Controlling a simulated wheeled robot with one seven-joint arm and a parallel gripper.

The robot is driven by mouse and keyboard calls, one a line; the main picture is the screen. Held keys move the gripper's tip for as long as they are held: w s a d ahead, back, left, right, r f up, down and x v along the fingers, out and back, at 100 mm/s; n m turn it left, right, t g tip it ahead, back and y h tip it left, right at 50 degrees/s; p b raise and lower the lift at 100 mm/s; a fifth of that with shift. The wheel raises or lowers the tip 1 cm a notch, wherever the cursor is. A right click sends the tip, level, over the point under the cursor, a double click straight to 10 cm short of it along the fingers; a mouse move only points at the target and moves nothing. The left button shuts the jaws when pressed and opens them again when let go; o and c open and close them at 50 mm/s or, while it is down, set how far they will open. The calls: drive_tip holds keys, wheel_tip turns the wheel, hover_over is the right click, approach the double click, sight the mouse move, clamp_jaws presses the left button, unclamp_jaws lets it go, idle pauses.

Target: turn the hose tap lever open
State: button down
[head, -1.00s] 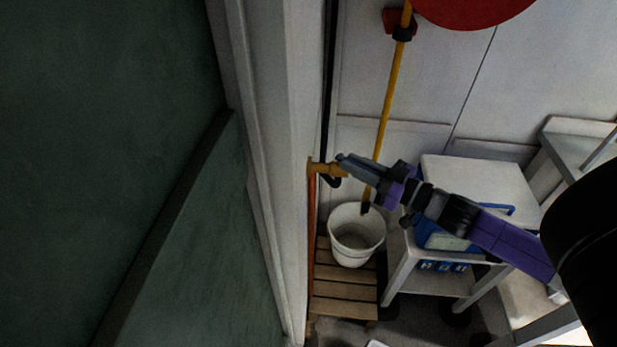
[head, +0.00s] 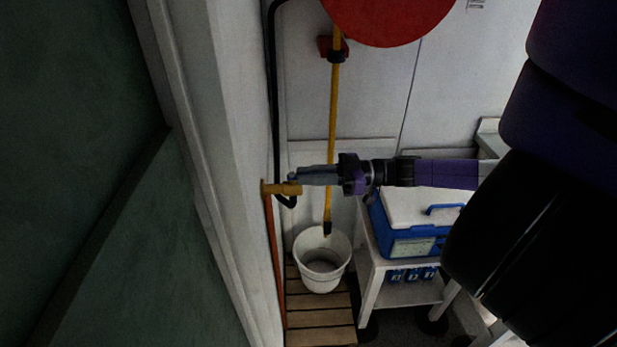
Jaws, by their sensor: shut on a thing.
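The brass hose tap (head: 281,188) sticks out from the white wall edge at the picture's middle. A black hose (head: 273,110) comes down to it and an orange pipe (head: 276,255) runs below it. My gripper (head: 297,177) reaches in from the right, nearly level, with its grey fingertips at the top of the tap. It is shut on the tap's lever, which is small and mostly hidden by the fingers. The lever's exact angle cannot be made out.
A white bucket (head: 322,279) stands on a slatted wooden stand (head: 318,320) below. A yellow pole (head: 333,120) hangs behind my gripper. A blue and white cooler (head: 393,238) sits on a white table (head: 369,290) at the right. The green panel (head: 80,150) fills the left.

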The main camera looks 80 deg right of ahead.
drive_tip(key=shift+f, duration=0.2)
drive_tip(key=c, duration=1.3)
unclamp_jaws()
drive_tip(key=b+v, duration=0.2)
drive_tip(key=v, duration=0.5)
drive_tip(key=shift+s+d, duration=0.15)
drive_tip(key=shift+s, duration=0.25)
